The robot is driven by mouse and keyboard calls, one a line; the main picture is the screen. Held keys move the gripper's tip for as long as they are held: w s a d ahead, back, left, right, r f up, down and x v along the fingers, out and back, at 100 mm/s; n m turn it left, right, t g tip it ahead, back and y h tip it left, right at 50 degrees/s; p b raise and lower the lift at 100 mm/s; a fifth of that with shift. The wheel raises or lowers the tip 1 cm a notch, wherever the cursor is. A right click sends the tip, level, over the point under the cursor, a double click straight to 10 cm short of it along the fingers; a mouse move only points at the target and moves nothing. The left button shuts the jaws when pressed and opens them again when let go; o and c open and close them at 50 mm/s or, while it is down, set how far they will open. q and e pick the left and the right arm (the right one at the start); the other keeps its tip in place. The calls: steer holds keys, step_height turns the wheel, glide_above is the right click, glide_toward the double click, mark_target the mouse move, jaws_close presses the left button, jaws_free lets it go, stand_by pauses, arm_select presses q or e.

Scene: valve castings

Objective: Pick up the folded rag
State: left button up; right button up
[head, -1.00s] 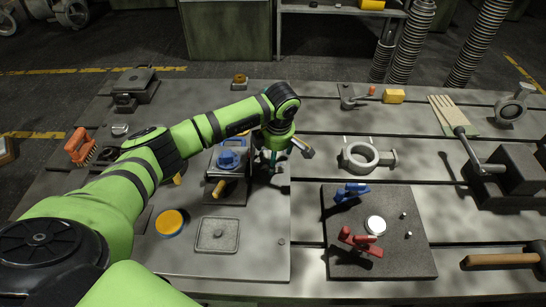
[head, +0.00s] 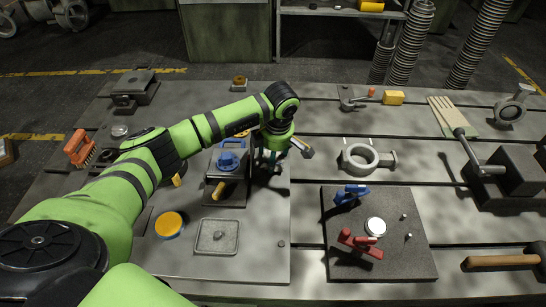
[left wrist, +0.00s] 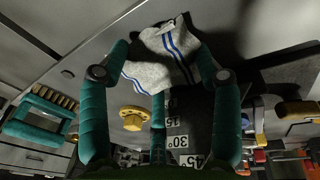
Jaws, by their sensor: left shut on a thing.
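The folded rag (left wrist: 158,62) is light grey with blue stripes and shows in the left wrist view. It sits between the two teal fingers of my left gripper (left wrist: 162,58), which is shut on it. In the head view my left gripper (head: 272,160) points down over the table, right of the blue-topped fixture. The rag cannot be made out there, as my arm and gripper cover that spot. Whether the rag is clear of the table is hard to tell. My right gripper is not in view.
A fixture with a blue part (head: 230,158) stands close left of my gripper. A grey ring casting (head: 360,156) lies to the right. A dark plate (head: 400,262) with blue and red clamps is at front right. A shallow tray (head: 218,252) lies in front.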

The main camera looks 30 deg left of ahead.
arm_select(q)
step_height(320, 180, up, 3)
steer(key=shift+w+f+b, duration=0.1)
steer(key=shift+b, duration=0.2)
steer(key=s+d+r+b, duration=0.1)
steer(key=s+d+r, duration=0.5)
steer(key=d, duration=0.4)
steer(key=shift+s+r, duration=0.2)
steer(key=shift+r, duration=0.45)
steer(key=shift+o, duration=0.6)
